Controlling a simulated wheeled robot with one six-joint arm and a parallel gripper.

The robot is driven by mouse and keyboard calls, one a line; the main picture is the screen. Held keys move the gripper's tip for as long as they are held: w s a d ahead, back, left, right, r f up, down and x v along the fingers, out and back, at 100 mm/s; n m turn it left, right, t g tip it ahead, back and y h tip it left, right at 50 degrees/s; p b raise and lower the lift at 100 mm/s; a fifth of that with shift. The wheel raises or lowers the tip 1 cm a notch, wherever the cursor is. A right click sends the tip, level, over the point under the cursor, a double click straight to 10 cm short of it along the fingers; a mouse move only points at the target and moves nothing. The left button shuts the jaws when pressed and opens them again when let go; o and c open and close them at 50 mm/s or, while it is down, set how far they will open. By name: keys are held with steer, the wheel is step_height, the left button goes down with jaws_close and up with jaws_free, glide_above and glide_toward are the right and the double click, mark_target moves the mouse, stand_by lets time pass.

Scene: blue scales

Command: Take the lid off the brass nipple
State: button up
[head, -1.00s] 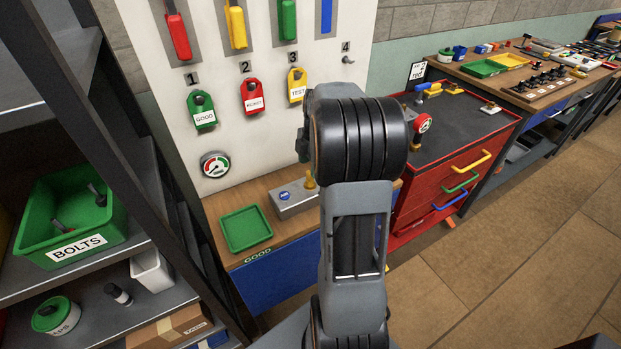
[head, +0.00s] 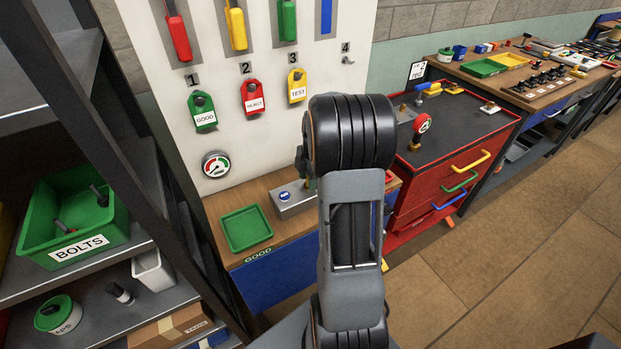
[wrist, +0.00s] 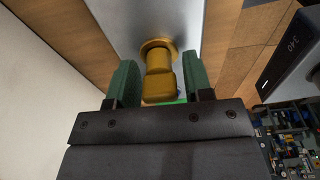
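The brass nipple (wrist: 158,75) stands on a grey metal block (head: 297,207), which sits on the wooden bench. In the wrist view it is a stepped brass piece with a round flange, between the two green fingers of my gripper (wrist: 160,88). Gaps show on both sides of the brass, so my gripper is open around it and not touching. I cannot tell a separate lid from the nipple. In the head view my arm and gripper (head: 308,182) hide most of the nipple.
A green tray (head: 246,229) lies left of the block, which carries a blue button (head: 285,196). A white board with tags and a gauge (head: 215,164) rises behind. A red drawer cabinet (head: 440,190) stands to the right, a dark shelf with a BOLTS bin (head: 85,243) to the left.

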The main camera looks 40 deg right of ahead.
steer(key=c, duration=0.7)
steer(key=shift+o, duration=0.2)
steer(key=shift+r, duration=0.1)
